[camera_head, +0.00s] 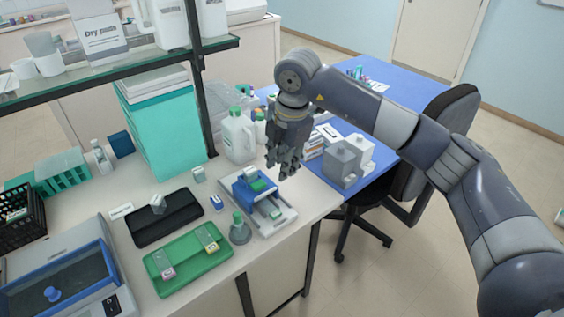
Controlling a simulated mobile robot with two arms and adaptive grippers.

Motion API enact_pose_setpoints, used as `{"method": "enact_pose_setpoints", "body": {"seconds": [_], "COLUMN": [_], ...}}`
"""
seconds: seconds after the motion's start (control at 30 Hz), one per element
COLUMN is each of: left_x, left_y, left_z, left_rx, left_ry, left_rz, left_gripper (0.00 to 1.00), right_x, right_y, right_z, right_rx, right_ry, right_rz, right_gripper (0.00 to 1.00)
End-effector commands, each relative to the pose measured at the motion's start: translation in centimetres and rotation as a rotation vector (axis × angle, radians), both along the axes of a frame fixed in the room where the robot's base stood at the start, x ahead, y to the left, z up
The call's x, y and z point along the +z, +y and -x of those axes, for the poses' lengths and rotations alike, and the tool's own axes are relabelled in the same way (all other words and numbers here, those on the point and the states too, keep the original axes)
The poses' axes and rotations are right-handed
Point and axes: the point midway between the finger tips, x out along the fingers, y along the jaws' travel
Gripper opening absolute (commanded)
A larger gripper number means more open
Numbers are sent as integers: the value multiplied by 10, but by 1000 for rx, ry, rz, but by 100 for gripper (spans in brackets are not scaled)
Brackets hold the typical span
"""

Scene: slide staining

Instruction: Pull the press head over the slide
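The press stands near the right edge of the white bench, with a blue press head (241,192) toward the back of a pale grey base (288,218). A green part shows on the head. The front part of the base has dark rails or slots and lies uncovered; I cannot make out the slide there. My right gripper (283,172) points down, just behind and right of the press head in the picture. It looks apart from the head, with nothing visible in it. Its finger gap is unclear. My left gripper is out of view.
A green tray (186,262) and a black tray (165,222) lie further left. A white jug (238,138) stands behind. Grey blocks (345,160) sit on the blue desk at right.

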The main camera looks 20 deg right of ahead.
Motion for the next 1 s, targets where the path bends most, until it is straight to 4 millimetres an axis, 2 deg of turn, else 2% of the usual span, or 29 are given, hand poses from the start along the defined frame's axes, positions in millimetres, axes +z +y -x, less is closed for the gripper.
{"method": "enact_pose_setpoints", "body": {"seconds": [0.4,0.53,0.67,1.0], "left_x": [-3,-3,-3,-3], "left_y": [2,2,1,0], "left_z": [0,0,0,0], "left_rx": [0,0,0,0], "left_ry": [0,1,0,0], "left_rz": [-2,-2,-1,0], "left_gripper": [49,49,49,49], "right_x": [0,7,28,96], "right_y": [0,0,-1,-6], "right_z": [0,0,3,15], "right_rx": [0,0,1,0], "right_ry": [0,-3,-5,-4], "right_rz": [0,0,-1,0], "right_gripper": [28,28,28,28]}}
